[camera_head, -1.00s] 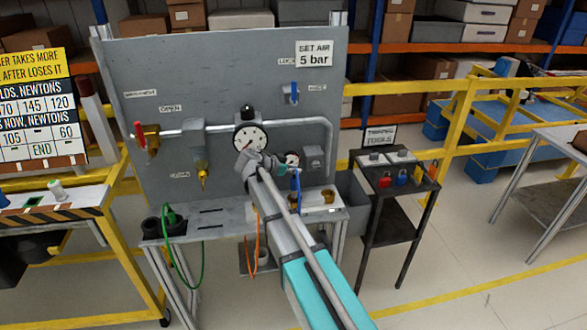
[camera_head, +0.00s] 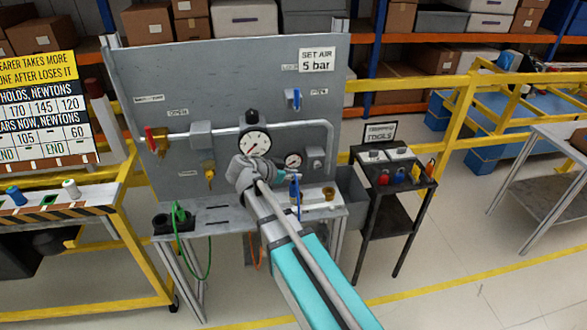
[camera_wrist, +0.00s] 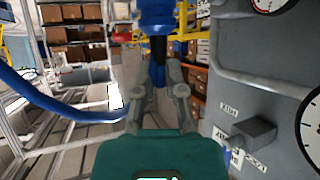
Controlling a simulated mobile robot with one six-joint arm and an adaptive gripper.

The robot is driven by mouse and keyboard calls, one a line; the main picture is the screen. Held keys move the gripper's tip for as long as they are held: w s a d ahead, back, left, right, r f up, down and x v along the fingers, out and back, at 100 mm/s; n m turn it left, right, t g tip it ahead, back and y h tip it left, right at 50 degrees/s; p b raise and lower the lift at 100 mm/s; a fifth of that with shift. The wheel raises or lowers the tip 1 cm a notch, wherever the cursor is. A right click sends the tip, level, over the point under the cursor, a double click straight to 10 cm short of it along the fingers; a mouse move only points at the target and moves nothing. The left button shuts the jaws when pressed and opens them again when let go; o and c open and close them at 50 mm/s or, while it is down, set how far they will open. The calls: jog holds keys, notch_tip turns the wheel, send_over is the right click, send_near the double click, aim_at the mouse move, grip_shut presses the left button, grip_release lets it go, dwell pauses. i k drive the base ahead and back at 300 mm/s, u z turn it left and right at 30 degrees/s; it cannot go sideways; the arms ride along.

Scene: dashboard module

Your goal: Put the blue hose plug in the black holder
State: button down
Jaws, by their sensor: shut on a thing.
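My gripper (camera_head: 291,177) is in front of the grey panel, below the small gauge, and shut on the blue hose plug. In the wrist view, my gripper's fingers (camera_wrist: 158,92) are at the plug (camera_wrist: 157,22), which is blue with a black middle. Its blue hose hangs below my gripper in the head view (camera_head: 297,202) and curves off to the left in the wrist view (camera_wrist: 40,98). The black holder (camera_head: 160,224) is at the left end of the bench, well left of my gripper. A green plug (camera_head: 178,213) stands at its right side; the left opening looks empty.
The panel (camera_head: 230,70) carries pipes, valves and a large gauge (camera_head: 254,142). Brass fittings (camera_head: 329,194) are on the bench to the right of the blue hose. An orange hose (camera_head: 252,250) hangs below the bench. A dark tool stand (camera_head: 395,180) is at the right.

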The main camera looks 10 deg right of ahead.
aim_at(164, 227)
jog(key=k, duration=0.65)
jog(key=u, duration=0.1)
jog(key=i, duration=1.1)
jog(key=u, duration=0.6)
